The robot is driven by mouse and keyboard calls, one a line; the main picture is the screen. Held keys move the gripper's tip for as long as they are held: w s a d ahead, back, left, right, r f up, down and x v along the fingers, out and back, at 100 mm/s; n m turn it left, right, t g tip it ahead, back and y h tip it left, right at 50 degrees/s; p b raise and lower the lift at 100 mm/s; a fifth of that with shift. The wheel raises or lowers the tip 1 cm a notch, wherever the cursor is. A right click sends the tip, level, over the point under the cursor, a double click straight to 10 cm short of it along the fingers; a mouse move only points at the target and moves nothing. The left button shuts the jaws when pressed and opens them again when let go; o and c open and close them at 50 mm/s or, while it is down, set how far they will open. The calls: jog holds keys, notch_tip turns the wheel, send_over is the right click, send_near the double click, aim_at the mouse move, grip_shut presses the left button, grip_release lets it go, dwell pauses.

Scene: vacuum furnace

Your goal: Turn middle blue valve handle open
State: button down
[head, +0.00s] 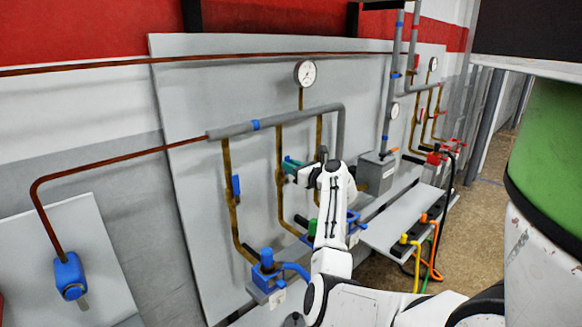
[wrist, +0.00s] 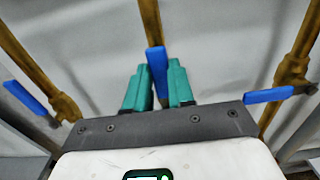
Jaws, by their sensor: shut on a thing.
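The middle blue valve handle (wrist: 157,68) is in the centre of the wrist view, at the lower end of the visible part of its brass pipe (wrist: 150,22). In that picture it lies roughly in line with the pipe. My gripper (wrist: 158,88) has its teal fingers on either side of the handle and is shut on it. In the head view my gripper (head: 292,165) is against the middle brass pipe, and the fingers and wrist hide the middle handle there. Where the handle's lower end meets the fingers is partly hidden.
Blue handles flank it on the left (wrist: 26,98) and right (wrist: 268,95) brass pipes. In the head view, a grey pipe (head: 290,117) runs above, with a gauge (head: 305,73). Blue pumps (head: 266,270) and hoses sit below. A grey box (head: 376,172) stands to the right.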

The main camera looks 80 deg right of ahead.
jog(key=c, duration=1)
grip_release()
jog(key=shift+o, duration=0.2)
jog(key=b+v, duration=0.1)
jog(key=v, duration=0.9)
jog(key=shift+s, duration=0.35)
jog(key=shift+a, duration=0.15)
